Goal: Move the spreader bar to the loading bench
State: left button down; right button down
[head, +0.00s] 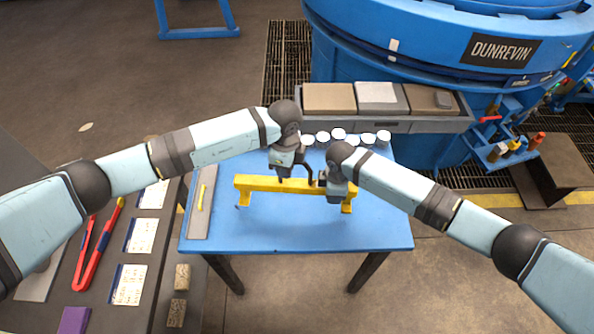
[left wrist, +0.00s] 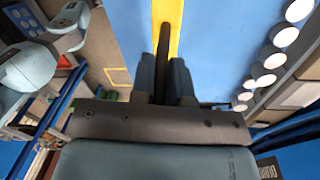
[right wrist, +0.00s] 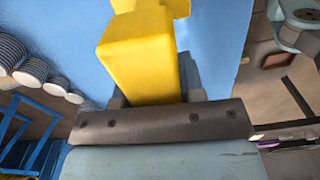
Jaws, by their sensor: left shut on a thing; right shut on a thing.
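The yellow spreader bar (head: 256,184) lies level across the blue bench (head: 290,230), with a short foot at each end. I cannot tell whether its feet touch the top. My left gripper (head: 284,175) is shut on it left of its middle; in the left wrist view a dark part (left wrist: 165,45) sits between the fingers, with yellow bar (left wrist: 167,12) beyond. My right gripper (head: 326,183) is shut on it near its right end; the yellow beam (right wrist: 140,55) fills the jaws in the right wrist view. The right hand hides part of the bar.
Several white round pieces (head: 338,134) line the bench's back edge. A grey plate with a yellow strip (head: 201,197) lies at its left. Behind are a tray of blocks (head: 330,97) and the blue furnace (head: 350,50). A dark side table (head: 60,298) holds red-handled tools (head: 92,255). The bench front is clear.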

pick_arm(q)
jog(key=shift+r, duration=0.2)
pick_arm(e)
jog(key=shift+r, duration=0.2)
